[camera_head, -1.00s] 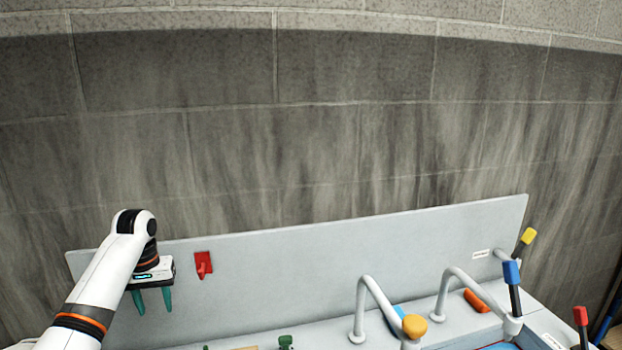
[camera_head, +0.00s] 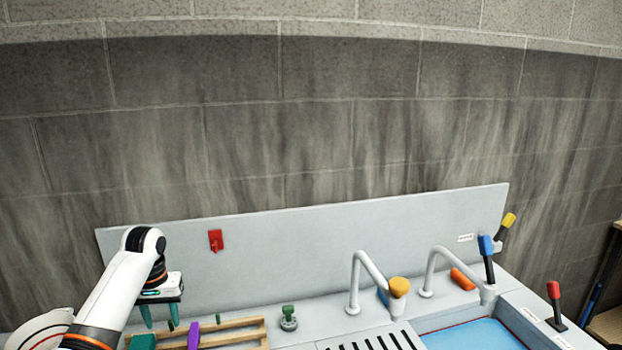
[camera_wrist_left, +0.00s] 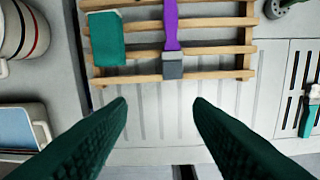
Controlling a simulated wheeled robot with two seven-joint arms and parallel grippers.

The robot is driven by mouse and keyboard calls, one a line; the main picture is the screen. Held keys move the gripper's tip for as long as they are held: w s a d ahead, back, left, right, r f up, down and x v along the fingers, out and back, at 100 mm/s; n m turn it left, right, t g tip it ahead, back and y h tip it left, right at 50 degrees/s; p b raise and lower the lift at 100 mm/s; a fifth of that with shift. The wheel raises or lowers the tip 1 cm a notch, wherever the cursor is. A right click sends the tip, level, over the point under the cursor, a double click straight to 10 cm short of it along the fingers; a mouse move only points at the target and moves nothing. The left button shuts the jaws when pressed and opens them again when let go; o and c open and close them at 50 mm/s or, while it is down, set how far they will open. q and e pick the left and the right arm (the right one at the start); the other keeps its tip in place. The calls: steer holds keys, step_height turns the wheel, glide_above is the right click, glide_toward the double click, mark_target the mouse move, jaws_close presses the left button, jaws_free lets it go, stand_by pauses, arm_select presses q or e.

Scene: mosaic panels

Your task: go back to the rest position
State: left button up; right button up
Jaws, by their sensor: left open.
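My left gripper (camera_head: 159,314) hangs at the left of the head view, in front of the grey back panel, with its green fingers pointing down. In the left wrist view its two dark green fingers (camera_wrist_left: 160,105) are wide apart with nothing between them. Below and beyond them are a wooden slatted rack (camera_wrist_left: 205,50), a teal block (camera_wrist_left: 106,38) and a purple-handled tool with a grey end (camera_wrist_left: 171,28). The fingers are apart from these things. My right gripper is in neither view.
A red hook (camera_head: 215,240) is on the back panel (camera_head: 300,240). Two curved taps (camera_head: 356,275) stand beside a blue-bottomed basin (camera_head: 475,335) at the right. Blue, yellow and red-topped levers (camera_head: 555,300) stand at its edge. A round striped container (camera_wrist_left: 22,35) is at the wrist view's upper left.

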arm_select(q)
steer(key=s+d+f+m+t, duration=0.1)
steer(key=s+d+f+m, duration=0.1)
steer(key=s+d+f, duration=0.45)
steer(key=s+d+f+m, duration=0.1)
steer(key=s+d+f, duration=0.2)
steer(key=s+f, duration=0.6)
steer(key=s+d+r+m+t, duration=0.1)
steer(key=s+d, duration=0.1)
steer(key=s, duration=0.9)
steer(key=s+d+r+t, duration=0.1)
steer(key=s+r, duration=0.1)
steer(key=s, duration=0.9)
step_height(320, 180, down, 32)
steer(key=s+g+b, duration=0.1)
steer(key=b, duration=0.5)
steer(key=s+a+f+b, duration=0.1)
steer(key=s+f+b, duration=0.2)
steer(key=s+f, duration=0.5)
steer(key=s+a+f+g+b, duration=0.1)
steer(key=s+a+f+b, duration=0.1)
steer(key=s+f, duration=0.6)
step_height(320, 180, down, 6)
steer(key=shift+s+f+m+b, duration=0.15)
steer(key=shift+s+m+b, duration=0.15)
steer(key=shift+s+b, duration=0.1)
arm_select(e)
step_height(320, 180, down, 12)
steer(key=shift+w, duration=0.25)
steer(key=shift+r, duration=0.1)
